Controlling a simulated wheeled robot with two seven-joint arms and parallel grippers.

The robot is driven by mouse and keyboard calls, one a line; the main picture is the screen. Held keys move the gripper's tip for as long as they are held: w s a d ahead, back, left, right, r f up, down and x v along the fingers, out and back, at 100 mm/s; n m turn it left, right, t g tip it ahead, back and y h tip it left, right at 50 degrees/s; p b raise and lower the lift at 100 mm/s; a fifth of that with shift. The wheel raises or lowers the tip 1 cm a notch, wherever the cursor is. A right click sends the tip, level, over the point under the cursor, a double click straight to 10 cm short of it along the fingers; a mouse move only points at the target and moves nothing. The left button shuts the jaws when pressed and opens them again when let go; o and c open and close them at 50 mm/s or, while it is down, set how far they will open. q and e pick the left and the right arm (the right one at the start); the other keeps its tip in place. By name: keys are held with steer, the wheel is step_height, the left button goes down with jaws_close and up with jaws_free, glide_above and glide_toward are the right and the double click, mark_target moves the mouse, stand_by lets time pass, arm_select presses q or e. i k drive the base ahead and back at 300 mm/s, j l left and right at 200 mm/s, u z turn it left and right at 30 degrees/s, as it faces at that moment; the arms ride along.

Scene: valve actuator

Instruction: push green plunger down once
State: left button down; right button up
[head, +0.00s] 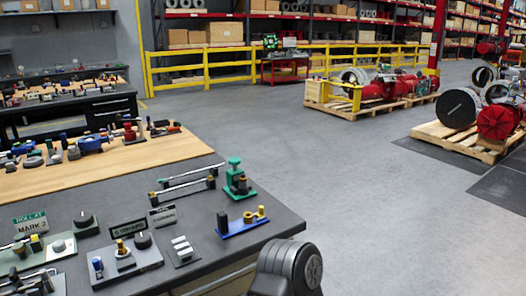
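The green plunger (235,161) is a round green knob on top of a small green block-like device in the head view. The device stands upright near the far right corner of the dark workbench top (285,222). A dark round part is on the front of the device. The plunger appears raised above its body, but the exact height is too small to tell. Nothing touches it. A dark rounded part of my own arm shows at the bottom edge, well in front of the device. Neither of my grippers is in view.
A blue bracket (243,228) with dark and brass posts lies just in front of the green device. Metal bar handles (188,188) lie left of it. A panel with white switches (182,250) and a dark knob (142,240) are nearer. Open grey floor lies to the right.

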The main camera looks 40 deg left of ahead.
mark_target(235, 161)
steer(key=i+l+u, duration=0.15)
steer(key=i+u, duration=0.3)
steer(key=i+l+u, duration=0.3)
steer(key=i+u, duration=0.15)
steer(key=i+l+u, duration=0.85)
steer(key=l, duration=0.3)
